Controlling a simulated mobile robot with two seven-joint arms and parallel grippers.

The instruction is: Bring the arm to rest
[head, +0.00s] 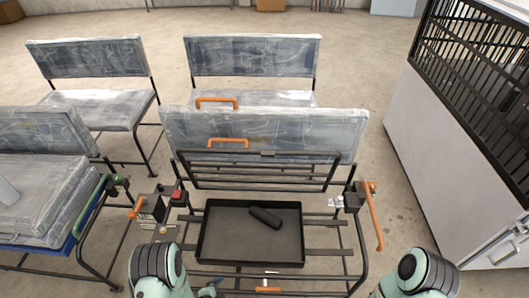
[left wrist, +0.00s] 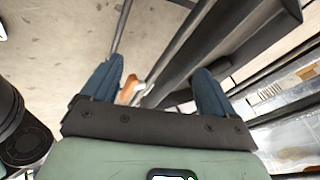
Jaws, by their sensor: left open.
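My left arm (head: 157,268) comes in at the bottom left of the head view, in front of the black metal seat frame. In the left wrist view my left gripper (left wrist: 158,84) has its two blue fingers spread wide with nothing held between them. An orange handle (left wrist: 129,88) shows beyond the fingers, near the left one; I cannot tell whether it touches. My right arm (head: 418,272) shows only as a rounded link at the bottom right. The right gripper is hidden below the picture edge.
A black tray (head: 208,232) on the frame holds a dark cylinder (head: 265,217). Orange handles sit at the frame's front (head: 268,289) and right side (head: 375,222). Plastic-wrapped seats (head: 265,132) stand behind. A white cabinet (head: 450,160) is at right, with bare floor between.

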